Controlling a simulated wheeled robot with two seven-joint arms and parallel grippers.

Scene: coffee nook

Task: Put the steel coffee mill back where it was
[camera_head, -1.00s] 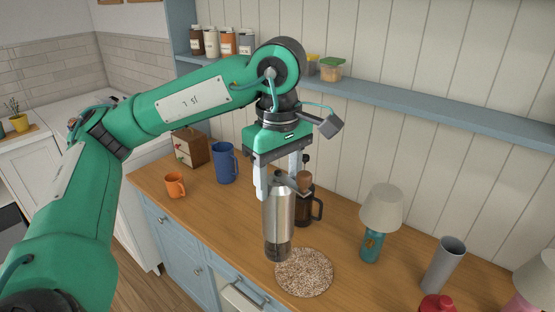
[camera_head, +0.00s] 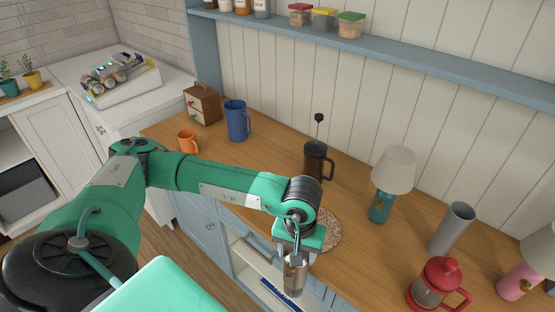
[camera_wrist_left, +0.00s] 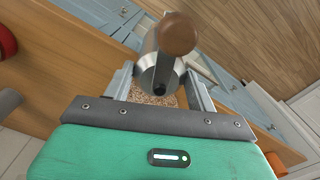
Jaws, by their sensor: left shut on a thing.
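The steel coffee mill (camera_head: 295,276) hangs upright in my left gripper (camera_head: 297,258), in front of the counter's front edge in the head view. In the left wrist view the mill (camera_wrist_left: 158,75) sits between the two fingers, with its brown knob (camera_wrist_left: 180,33) toward the camera. My left gripper is shut on its steel body. The round speckled mat (camera_head: 328,236) lies on the counter behind, partly hidden by my arm. My right gripper is not in view.
A white open compartment (camera_head: 245,262) with a blue item lies below the counter edge. A dark French press (camera_head: 316,162), a teal lamp (camera_head: 392,175), a grey cylinder (camera_head: 450,230), a red press (camera_head: 436,284), a blue mug (camera_head: 237,120) and an orange mug (camera_head: 188,142) stand on the counter.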

